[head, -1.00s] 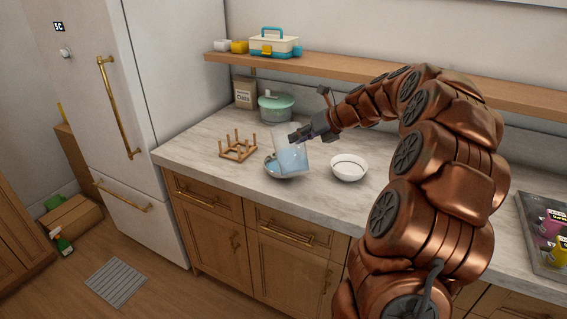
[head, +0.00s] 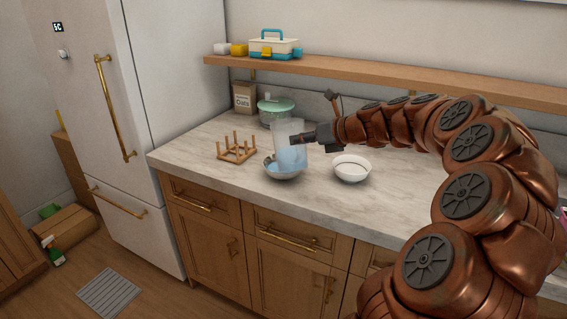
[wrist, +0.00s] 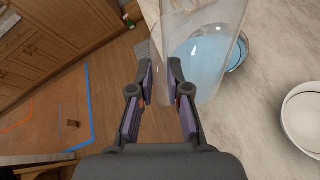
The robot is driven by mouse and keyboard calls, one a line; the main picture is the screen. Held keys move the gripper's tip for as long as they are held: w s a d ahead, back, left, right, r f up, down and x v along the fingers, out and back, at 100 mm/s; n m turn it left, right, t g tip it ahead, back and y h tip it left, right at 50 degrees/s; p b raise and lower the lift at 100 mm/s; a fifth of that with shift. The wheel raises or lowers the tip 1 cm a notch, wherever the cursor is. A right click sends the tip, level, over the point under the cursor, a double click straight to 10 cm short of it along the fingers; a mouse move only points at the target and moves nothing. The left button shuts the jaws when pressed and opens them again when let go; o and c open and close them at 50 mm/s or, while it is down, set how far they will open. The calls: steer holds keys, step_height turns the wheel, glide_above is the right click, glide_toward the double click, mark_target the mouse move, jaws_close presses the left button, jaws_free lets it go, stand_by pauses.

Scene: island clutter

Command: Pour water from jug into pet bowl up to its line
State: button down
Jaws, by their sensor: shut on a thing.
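The clear jug (head: 290,140) holds pale blue water low inside. My gripper (head: 308,138) is shut on the jug's right side and holds it over the near metal bowl (head: 283,174). Blue water shows in that bowl. The metal bowl (wrist: 240,58) shows partly behind the jug. A white bowl (head: 351,170) with a dark line inside stands to the right. I cannot make out a fill line in the metal bowl.
A wooden peg rack (head: 237,152) stands left of the metal bowl. A green-lidded pot (head: 276,110) and an oats packet (head: 244,97) are behind. A shelf (head: 380,82) runs along the wall. The counter (head: 330,205) is clear in front of the bowls.

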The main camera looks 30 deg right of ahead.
steer(key=shift+s+f+n+t+b, duration=0.1)
steer(key=shift+f+n+t+b, duration=0.55)
steer(key=shift+b, duration=1.4)
steer(key=shift+a+f+t+b, duration=0.1)
steer(key=shift+f+t+b, duration=0.3)
steer(key=shift+b, duration=0.3)
steer(key=shift+s+r, duration=0.1)
steer(key=shift+r, duration=0.1)
